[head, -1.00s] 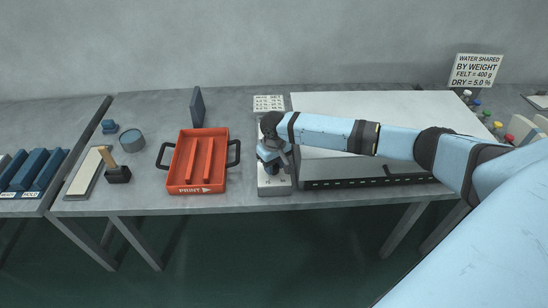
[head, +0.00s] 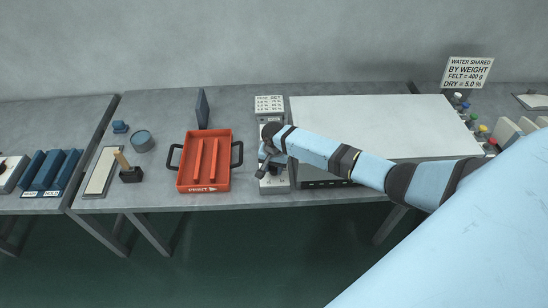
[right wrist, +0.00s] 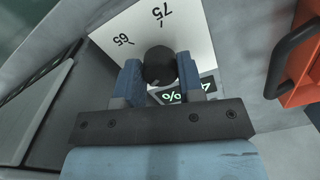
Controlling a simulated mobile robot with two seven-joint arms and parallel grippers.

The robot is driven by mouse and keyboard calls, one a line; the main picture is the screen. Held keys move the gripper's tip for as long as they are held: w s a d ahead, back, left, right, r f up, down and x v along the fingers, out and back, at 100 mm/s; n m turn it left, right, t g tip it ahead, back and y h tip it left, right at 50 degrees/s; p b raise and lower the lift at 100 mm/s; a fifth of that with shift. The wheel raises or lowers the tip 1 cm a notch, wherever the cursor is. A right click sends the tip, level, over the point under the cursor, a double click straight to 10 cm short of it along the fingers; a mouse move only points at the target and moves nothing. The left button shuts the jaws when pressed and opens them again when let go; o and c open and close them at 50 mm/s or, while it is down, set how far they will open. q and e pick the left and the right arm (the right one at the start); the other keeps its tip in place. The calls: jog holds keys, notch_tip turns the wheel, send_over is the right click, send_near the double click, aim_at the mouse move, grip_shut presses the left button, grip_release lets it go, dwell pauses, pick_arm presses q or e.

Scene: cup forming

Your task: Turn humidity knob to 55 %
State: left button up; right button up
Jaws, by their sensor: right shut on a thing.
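The humidity knob (right wrist: 160,66) is a dark round knob on a pale dial panel (right wrist: 193,33) in the right wrist view. A dark display with a lit percent sign (right wrist: 173,97) is partly hidden behind my fingers. My right gripper (right wrist: 160,72) is shut on the knob, one blue finger on each side. In the head view my right gripper (head: 267,165) is over the light control box (head: 277,186), and the knob is hidden there. My left gripper is not in view.
An orange tray with black handles (head: 185,183) stands just left of the control box. A large white-topped unit (head: 370,115) stands to its right. A stamp (head: 131,175) and round tin (head: 142,143) lie farther left.

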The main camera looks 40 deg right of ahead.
aim_at(274, 168)
jog(key=shift+w+d+r+m, duration=0.1)
jog(key=shift+m, duration=0.7)
jog(key=o, duration=0.9)
notch_tip(274, 168, up, 14)
jog(key=shift+f+b, duration=0.1)
jog(key=shift+b, duration=0.6)
